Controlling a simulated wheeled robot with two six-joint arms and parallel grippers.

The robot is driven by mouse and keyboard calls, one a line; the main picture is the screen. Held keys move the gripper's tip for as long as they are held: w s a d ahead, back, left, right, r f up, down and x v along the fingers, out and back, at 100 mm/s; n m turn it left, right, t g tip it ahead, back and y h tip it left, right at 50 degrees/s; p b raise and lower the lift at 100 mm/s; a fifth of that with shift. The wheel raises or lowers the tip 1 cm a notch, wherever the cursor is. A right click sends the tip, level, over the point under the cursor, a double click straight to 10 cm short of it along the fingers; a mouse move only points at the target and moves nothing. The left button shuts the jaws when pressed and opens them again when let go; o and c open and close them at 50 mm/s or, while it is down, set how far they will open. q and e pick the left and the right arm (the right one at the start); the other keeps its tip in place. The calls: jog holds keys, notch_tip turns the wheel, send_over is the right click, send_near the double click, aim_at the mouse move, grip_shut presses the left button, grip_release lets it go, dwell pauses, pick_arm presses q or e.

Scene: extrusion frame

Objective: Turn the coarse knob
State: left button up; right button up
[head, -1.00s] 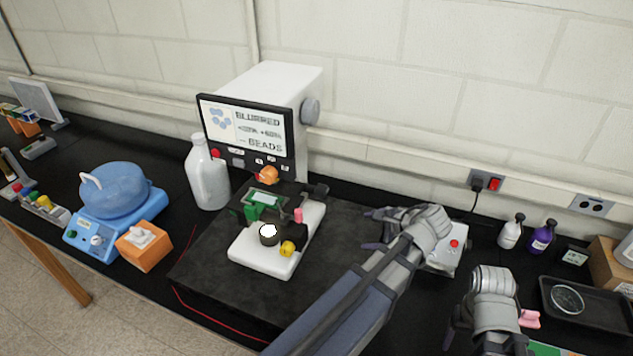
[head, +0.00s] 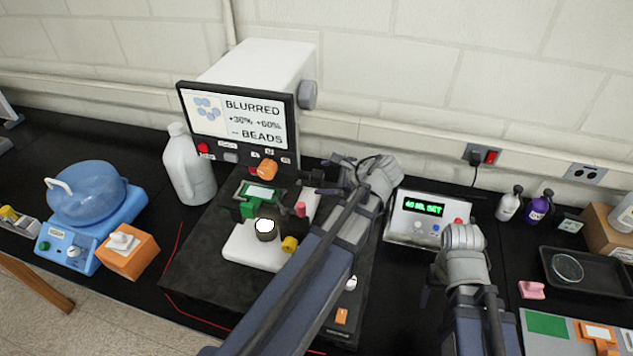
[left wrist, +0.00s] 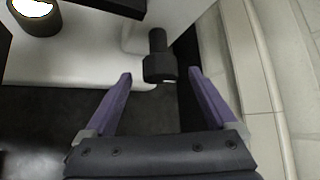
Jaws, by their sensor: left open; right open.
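The microscope has a white base (head: 250,250), a dark stage with a green holder (head: 246,207), and small orange (head: 267,169), pink (head: 300,209) and yellow (head: 289,244) knobs. A black knob (left wrist: 158,66) on a short shaft sticks out from the white body in the left wrist view. It lies between the tips of my open left gripper (left wrist: 160,78), with a gap on both sides. In the head view my left gripper (head: 328,176) is at the microscope's right side, its arm hiding part of the base. My right gripper (head: 440,285) is open and empty, low at the right.
A white bottle (head: 190,170) and a blue device (head: 95,205) are left. A control box (head: 415,215) with a lit display stands close right of my left arm. A black tray (head: 590,280) lies far right.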

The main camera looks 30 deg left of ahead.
aim_at(321, 177)
pick_arm(q)
jog(key=shift+b+x, duration=0.9)
jog(key=shift+x, duration=1.15)
jog(key=shift+d, duration=0.1)
jog(key=c, duration=1.3)
